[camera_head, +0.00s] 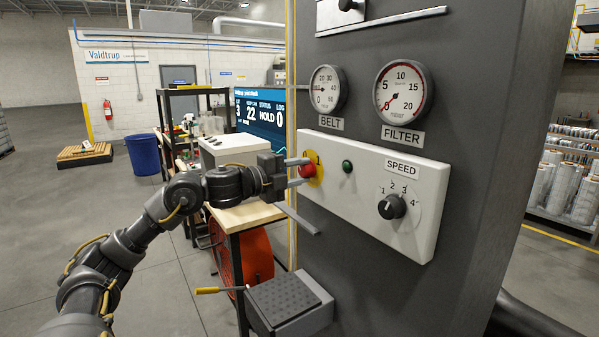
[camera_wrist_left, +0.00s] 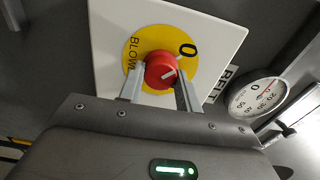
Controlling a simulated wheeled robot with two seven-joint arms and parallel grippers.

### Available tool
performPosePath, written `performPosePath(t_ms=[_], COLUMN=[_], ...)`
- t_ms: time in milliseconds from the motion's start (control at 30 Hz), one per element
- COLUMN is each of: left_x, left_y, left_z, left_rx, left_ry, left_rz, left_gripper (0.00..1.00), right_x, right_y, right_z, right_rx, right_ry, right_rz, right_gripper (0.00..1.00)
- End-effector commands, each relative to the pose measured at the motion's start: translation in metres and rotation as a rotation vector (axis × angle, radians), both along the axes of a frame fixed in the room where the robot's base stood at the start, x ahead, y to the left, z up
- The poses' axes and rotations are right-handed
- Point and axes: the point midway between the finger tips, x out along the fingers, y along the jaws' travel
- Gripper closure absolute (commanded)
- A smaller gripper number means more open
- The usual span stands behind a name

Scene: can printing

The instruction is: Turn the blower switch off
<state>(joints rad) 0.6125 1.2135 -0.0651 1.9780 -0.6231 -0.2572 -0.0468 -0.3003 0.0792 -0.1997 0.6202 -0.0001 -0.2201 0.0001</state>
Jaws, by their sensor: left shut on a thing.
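The blower switch is a red round knob (camera_head: 308,171) on a yellow disc (camera_head: 318,174) marked 0 and 1, at the left end of a white panel (camera_head: 353,209). My left gripper (camera_head: 304,172) reaches in from the left with a finger on each side of the knob. In the left wrist view, the gripper (camera_wrist_left: 160,85) is shut on the red knob (camera_wrist_left: 160,70). The yellow disc (camera_wrist_left: 186,32) there shows a 0 and part of the word BLOWER. A short white mark shows on the knob; its exact setting is hard to tell. My right gripper is not in view.
Right of the switch are a green button (camera_head: 347,166) and a black speed dial (camera_head: 392,207). Belt (camera_head: 326,90) and filter (camera_head: 403,90) gauges sit above. A dark box with a yellow-handled lever (camera_head: 208,290) stands below the panel. A workbench (camera_head: 245,217) is behind my arm.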

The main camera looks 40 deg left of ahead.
Motion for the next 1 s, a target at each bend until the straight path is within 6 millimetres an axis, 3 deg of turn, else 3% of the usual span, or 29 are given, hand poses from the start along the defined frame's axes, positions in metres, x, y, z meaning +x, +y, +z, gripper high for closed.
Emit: performPosePath(t_ms=[367, 400, 567, 833, 1000], left_x=[0.000, 0.000, 0.000, -0.001, -0.013], left_y=[0.000, 0.000, 0.000, 0.000, 0.006], left_z=[0.000, 0.000, 0.000, 0.000, -0.005], left_rx=[-0.006, -0.006, -0.005, -0.004, -0.001], left_ry=[0.001, 0.001, 0.000, 0.001, 0.001], left_rz=[0.001, 0.001, 0.000, 0.000, 0.003], left_gripper=[0.89, 0.63, 0.44, 0.44, 0.44], right_x=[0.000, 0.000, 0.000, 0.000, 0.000], right_y=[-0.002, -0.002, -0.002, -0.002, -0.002], right_z=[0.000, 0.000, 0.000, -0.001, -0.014], right_rx=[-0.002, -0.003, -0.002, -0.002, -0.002], right_ry=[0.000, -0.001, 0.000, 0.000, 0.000], right_rz=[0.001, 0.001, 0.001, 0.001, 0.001], right_gripper=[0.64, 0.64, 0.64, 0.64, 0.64])
